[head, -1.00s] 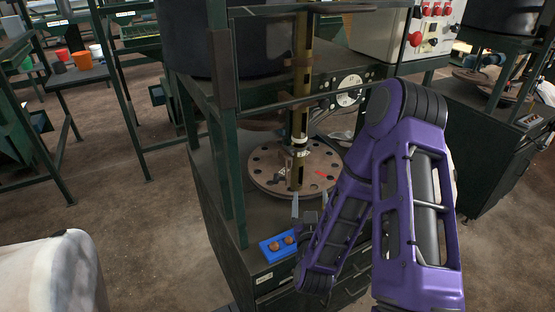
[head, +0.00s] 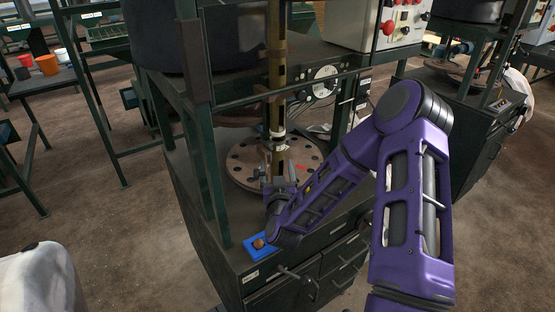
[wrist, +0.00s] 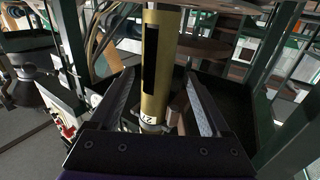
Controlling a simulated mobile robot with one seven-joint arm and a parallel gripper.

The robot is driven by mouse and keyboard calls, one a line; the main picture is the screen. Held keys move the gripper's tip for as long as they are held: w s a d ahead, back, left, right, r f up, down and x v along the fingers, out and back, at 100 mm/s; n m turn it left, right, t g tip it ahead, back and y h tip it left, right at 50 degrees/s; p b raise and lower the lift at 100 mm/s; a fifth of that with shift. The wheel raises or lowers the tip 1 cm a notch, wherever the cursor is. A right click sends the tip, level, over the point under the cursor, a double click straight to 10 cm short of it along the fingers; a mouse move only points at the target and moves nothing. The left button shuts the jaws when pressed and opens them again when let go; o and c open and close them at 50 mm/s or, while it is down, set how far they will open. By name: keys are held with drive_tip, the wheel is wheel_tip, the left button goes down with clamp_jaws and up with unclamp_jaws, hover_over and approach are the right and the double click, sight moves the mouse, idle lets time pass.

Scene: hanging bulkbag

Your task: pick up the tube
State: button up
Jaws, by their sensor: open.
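The tube (head: 277,95) is a long, upright, brass-coloured cylinder with dark slots, standing above a round disc inside a dark green frame. In the wrist view the tube (wrist: 160,50) runs down between the two fingers, with a white label near its lower visible part. My gripper (head: 280,186) is at the tube's lower part, in front of the disc. In the wrist view my gripper (wrist: 161,80) is open, one finger on each side of the tube, with visible gaps. The tube's foot is partly hidden by my gripper.
The round disc with holes (head: 245,165) lies on the cabinet top. A blue tray (head: 251,246) with a brown item sits at the cabinet's near corner, partly behind my arm. A green frame post (head: 201,150) stands left of the tube. A round dial (head: 326,73) is behind, to the right.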

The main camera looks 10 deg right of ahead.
sight(277, 157)
drive_tip(key=w, duration=0.2)
drive_tip(key=w+d, duration=0.1)
drive_tip(key=w, duration=0.2)
drive_tip(key=shift+w+d+f, duration=0.1)
drive_tip(key=shift+w, duration=0.15)
clamp_jaws()
